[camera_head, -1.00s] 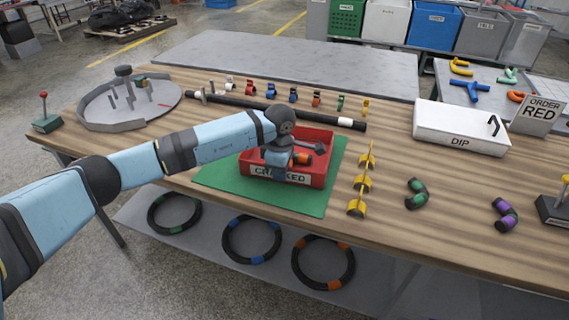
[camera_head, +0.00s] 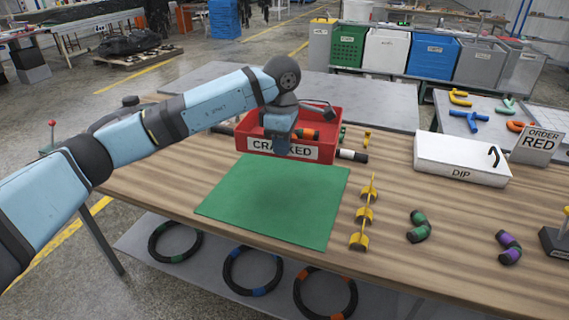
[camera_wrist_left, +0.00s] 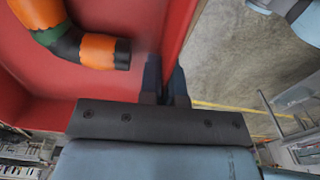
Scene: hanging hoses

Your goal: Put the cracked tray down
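The red tray (camera_head: 325,153) labelled CRACKED appears to hang in the air above the back of the table. An orange, black and green hose piece (camera_wrist_left: 90,48) lies inside it, and a dark-headed item shows at its far side. My left gripper (camera_head: 283,150) is at the tray's front wall. In the left wrist view, the left gripper's fingers (camera_wrist_left: 166,86) straddle the red wall and are closed on it. The green mat (camera_head: 275,205) lies bare on the table in front of and below the tray. My right gripper is not in view.
Yellow clips (camera_head: 364,214), a green-black hose piece (camera_head: 419,227) and a purple-black one (camera_head: 508,247) lie right of the mat. The white DIP box (camera_head: 462,158) stands further back. The wood left of the mat is clear.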

